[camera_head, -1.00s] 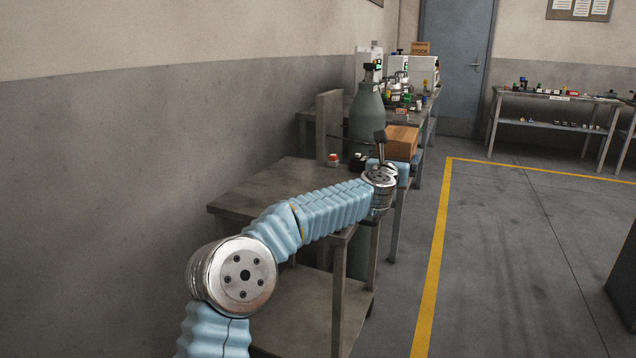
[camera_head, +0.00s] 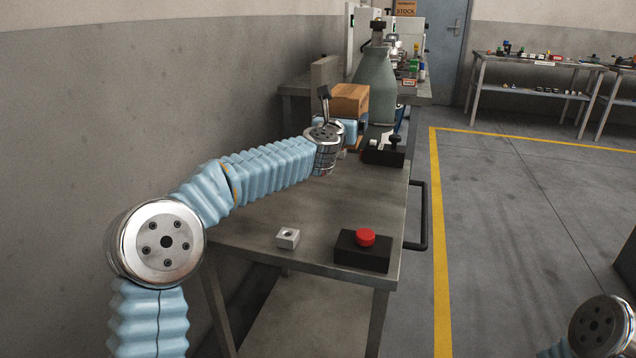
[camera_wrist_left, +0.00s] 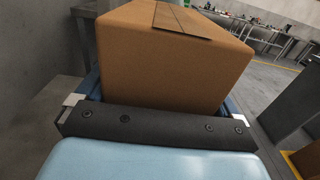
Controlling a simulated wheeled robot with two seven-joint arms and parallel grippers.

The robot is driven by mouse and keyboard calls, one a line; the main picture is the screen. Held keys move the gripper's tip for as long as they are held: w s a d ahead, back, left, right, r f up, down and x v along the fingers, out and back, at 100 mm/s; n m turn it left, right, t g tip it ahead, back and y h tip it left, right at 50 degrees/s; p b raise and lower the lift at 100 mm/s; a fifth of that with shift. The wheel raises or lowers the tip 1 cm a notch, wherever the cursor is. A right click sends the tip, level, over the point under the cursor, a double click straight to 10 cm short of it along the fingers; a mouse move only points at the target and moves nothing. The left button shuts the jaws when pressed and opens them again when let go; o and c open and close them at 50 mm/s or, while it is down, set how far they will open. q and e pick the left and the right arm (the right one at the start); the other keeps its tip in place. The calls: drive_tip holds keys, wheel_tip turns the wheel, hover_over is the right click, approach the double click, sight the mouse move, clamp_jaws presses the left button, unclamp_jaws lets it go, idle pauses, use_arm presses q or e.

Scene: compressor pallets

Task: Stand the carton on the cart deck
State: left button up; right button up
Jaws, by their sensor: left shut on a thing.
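The brown carton (camera_head: 350,99) is in my left gripper (camera_head: 349,128), which shows as blue parts below the carton in the head view. In the left wrist view the carton (camera_wrist_left: 165,62) fills the space ahead of the dark palm bar, with a blue finger at each side. The carton looks upright, with its taped face up. It appears above the far part of a grey metal table (camera_head: 325,212). This table has a dark handle (camera_head: 422,215) on its right side; I cannot tell whether it is the cart. The carton's underside is hidden. My right gripper is out of view.
A black box with a red button (camera_head: 365,238) and a small white block (camera_head: 288,238) stand near the table's front edge.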

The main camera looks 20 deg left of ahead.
use_arm(q)
drive_tip(key=shift+s+a+f+b, duration=0.75)
drive_tip(key=shift+s+f, duration=0.55)
drive_tip(key=shift+f, duration=0.5)
drive_tip(key=shift+s+a+f+b, duration=0.5)
drive_tip(key=shift+s+a+f, duration=0.4)
drive_tip(key=shift+s+f, duration=0.7)
drive_tip(key=shift+s+a+f+b, duration=0.75)
drive_tip(key=shift+s+f, duration=0.3)
drive_tip(key=shift+f, duration=0.95)
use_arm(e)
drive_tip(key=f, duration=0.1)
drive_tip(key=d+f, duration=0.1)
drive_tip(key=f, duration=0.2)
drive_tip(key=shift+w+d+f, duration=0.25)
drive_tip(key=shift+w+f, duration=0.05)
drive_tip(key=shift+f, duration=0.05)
use_arm(q)
drive_tip(key=shift+f+b, duration=0.6)
drive_tip(key=shift+b, duration=0.4)
drive_tip(key=o, duration=1.2)
drive_tip(key=shift+f, duration=0.2)
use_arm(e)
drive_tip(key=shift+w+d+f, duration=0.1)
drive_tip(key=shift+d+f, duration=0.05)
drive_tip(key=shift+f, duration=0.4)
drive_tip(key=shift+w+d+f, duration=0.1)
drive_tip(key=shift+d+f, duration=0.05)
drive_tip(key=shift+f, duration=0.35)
